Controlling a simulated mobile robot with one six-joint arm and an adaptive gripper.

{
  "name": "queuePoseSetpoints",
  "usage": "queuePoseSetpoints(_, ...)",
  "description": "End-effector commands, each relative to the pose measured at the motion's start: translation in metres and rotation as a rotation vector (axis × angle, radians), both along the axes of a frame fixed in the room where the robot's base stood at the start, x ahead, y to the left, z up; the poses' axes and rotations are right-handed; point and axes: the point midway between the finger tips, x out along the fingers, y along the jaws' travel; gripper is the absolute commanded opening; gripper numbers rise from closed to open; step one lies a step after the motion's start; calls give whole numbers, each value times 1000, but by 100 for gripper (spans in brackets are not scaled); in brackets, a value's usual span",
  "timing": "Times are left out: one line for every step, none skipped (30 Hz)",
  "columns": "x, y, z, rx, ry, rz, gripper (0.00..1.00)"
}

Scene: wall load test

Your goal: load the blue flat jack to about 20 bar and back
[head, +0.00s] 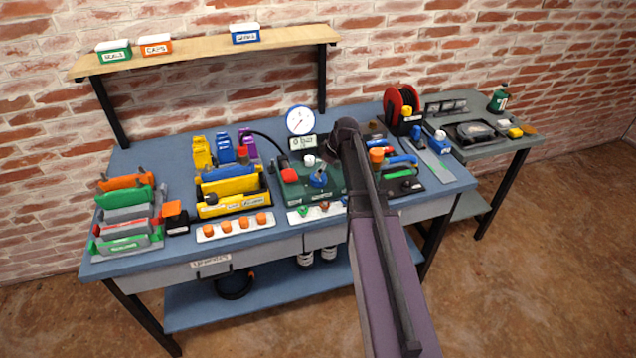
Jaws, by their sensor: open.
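A green panel (328,193) sits mid-bench with a red knob (289,175), a white knob (309,160) and a blue knob (318,180). A round white gauge (300,121) stands behind it, above a small display (303,143) that seems to read 0 bar. My gripper (326,158) is open just above the panel's back right, close to the blue knob. My arm hides part of the panel's right side. A blue plate (222,172) stands among yellow ones in a yellow holder (232,204). I cannot tell which blue piece is the flat jack.
A rack of coloured plates (127,240) stands at the left of the blue bench (140,267). A strip with orange knobs (234,227) lies in front of the yellow holder. A red reel (402,105) stands at the back right. A wooden shelf (200,50) spans the back.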

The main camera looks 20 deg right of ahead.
Motion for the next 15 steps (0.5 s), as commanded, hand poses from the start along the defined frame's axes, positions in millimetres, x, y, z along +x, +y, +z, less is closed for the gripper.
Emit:
queuePoseSetpoints(2,1,-8,0,0,1,100)
queuePoseSetpoints(2,2,-10,0,0,1,100)
queuePoseSetpoints(3,3,-13,0,0,1,100)
queuePoseSetpoints(4,3,-16,0,0,1,100)
queuePoseSetpoints(5,4,-18,0,0,1,100)
queuePoseSetpoints(6,5,-21,0,0,1,100)
queuePoseSetpoints(6,5,-23,0,0,1,100)
queuePoseSetpoints(7,6,-25,0,0,1,100)
queuePoseSetpoints(8,7,-28,0,0,1,100)
queuePoseSetpoints(8,7,-30,0,0,1,100)
queuePoseSetpoints(9,8,-32,0,0,0,100)
queuePoseSetpoints(10,8,-35,0,0,0,100)
queuePoseSetpoints(10,9,-37,0,0,0,100)
queuePoseSetpoints(11,9,-38,0,0,0,100)
queuePoseSetpoints(12,10,-40,0,0,0,100)
